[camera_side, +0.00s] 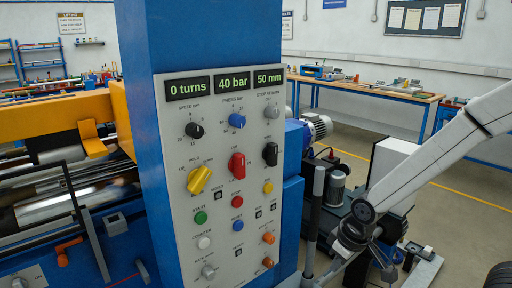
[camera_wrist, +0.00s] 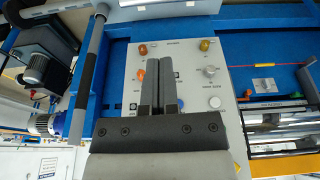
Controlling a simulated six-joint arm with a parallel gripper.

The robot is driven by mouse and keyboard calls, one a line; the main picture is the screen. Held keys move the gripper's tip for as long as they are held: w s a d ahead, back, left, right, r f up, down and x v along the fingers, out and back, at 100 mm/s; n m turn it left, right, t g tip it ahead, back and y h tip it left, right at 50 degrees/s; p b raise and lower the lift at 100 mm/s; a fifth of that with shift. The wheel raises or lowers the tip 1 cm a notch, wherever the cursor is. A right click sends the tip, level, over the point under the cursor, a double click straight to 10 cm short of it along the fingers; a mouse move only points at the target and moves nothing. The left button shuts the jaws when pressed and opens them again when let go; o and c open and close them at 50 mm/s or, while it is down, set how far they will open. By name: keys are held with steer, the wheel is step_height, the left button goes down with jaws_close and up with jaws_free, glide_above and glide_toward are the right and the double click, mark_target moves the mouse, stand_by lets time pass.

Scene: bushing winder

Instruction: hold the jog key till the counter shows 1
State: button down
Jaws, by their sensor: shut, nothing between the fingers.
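The control panel (camera_side: 218,180) stands on the blue column, with several knobs and buttons. Its counter display (camera_side: 188,88) reads "0 turns". I cannot read which control is the jog key. A green START button (camera_side: 200,217), a red button (camera_side: 237,201) and a white button (camera_side: 204,242) sit on the lower half. My gripper (camera_wrist: 160,58) is shut and empty, in front of the panel's lower part in the wrist view. Its fingers hide part of the panel there. In the side view it is right of the panel, low down, and apart from it.
Other displays read "40 bar" (camera_side: 233,82) and "50 mm" (camera_side: 268,77). Orange knobs (camera_side: 268,238) sit at the panel's lower right. A grey upright post (camera_side: 315,205) stands between the panel and my arm. Rollers (camera_side: 60,195) lie left of the column. A workbench (camera_side: 375,90) stands behind.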

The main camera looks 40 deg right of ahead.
mark_target(269, 189)
steer(key=w+d+r+n+t+h, duration=0.1)
steer(key=w+d+n+t, duration=0.2)
steer(key=w, duration=0.6)
steer(key=w+d+r+n+t+h, duration=0.1)
steer(key=w+d+n+t, duration=0.2)
steer(key=w, duration=0.7)
steer(key=shift+d+n, duration=1.25)
steer(key=shift+n, duration=0.55)
steer(key=shift+w, duration=0.2)
steer(key=w, duration=0.8)
steer(key=shift+w, duration=0.15)
